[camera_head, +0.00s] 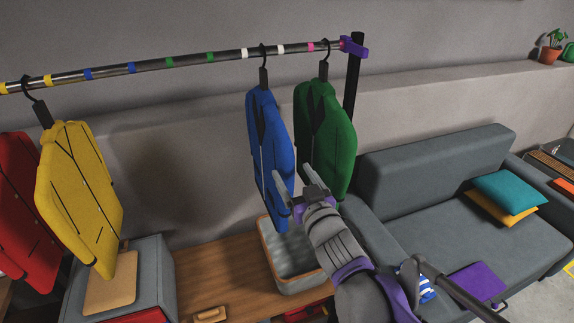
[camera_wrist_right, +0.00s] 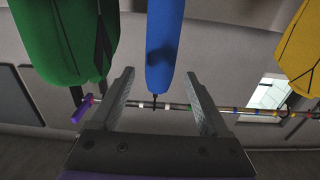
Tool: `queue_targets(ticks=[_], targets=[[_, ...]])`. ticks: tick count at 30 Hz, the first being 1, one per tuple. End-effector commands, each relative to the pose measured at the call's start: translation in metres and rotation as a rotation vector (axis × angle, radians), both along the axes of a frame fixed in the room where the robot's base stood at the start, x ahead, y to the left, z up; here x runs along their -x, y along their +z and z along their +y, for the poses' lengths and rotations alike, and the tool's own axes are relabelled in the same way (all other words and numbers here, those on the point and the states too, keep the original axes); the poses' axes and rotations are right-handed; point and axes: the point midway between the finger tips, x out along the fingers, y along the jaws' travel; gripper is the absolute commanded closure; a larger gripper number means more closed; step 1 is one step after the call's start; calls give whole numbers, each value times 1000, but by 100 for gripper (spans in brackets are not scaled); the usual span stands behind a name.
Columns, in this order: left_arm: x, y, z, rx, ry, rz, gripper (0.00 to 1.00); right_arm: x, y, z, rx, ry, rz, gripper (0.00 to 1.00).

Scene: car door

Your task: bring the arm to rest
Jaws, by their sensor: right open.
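My right gripper (camera_head: 297,190) is raised in front of the hanging blue jacket (camera_head: 264,130) and green jacket (camera_head: 325,130). Its two fingers are apart with nothing between them in the right wrist view (camera_wrist_right: 165,100). There, the blue jacket (camera_wrist_right: 163,45) hangs beyond the fingers, and the green jacket (camera_wrist_right: 65,45) is to the left. In the head view the gripper overlaps the lower part of the blue jacket; whether it touches cannot be told. My left gripper is not in view.
A rail (camera_head: 190,62) with coloured bands also holds a yellow jacket (camera_head: 78,190) and a red jacket (camera_head: 25,210). Below stand a wooden bench (camera_head: 215,275), a grey basket (camera_head: 290,270) and a grey box (camera_head: 150,265). A grey sofa (camera_head: 420,185) is at right.

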Motion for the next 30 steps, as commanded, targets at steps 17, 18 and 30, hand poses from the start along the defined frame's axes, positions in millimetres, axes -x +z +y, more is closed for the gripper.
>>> queue_targets(ticks=[17,18,30], targets=[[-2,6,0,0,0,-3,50,49,-40,-64,54,-167,189,20],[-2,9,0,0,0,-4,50,62,-56,-81,71,-215,263,20],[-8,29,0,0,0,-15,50,242,-202,-144,169,-314,995,20]])
